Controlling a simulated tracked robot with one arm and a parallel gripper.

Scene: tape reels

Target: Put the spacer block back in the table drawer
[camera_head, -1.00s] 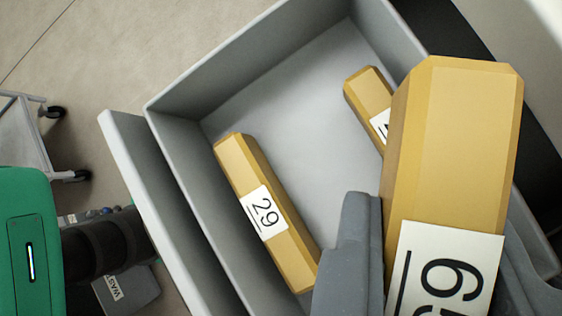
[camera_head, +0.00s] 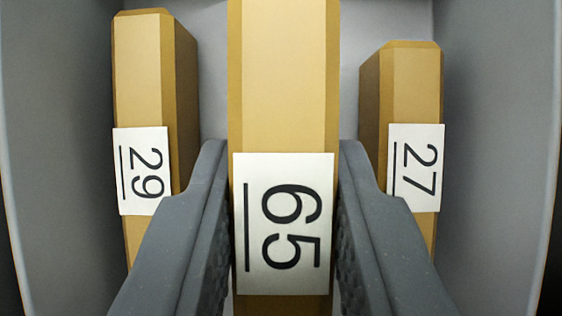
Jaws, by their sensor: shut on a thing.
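The spacer block labelled 65 (camera_head: 285,100) is yellow-tan and long, with a white number label facing me. My gripper (camera_head: 285,190) is shut on it, one grey finger on each side. The block points away from me, between two other blocks in the grey table drawer (camera_head: 498,150). Its far end is cut off by the top of the picture. I cannot tell whether it touches the drawer floor. My fingers hide parts of the neighbouring blocks.
A block labelled 29 (camera_head: 140,85) lies to the left and a block labelled 27 (camera_head: 410,90) to the right, both in the drawer. Narrow gaps separate them from block 65. Drawer walls rise at both sides.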

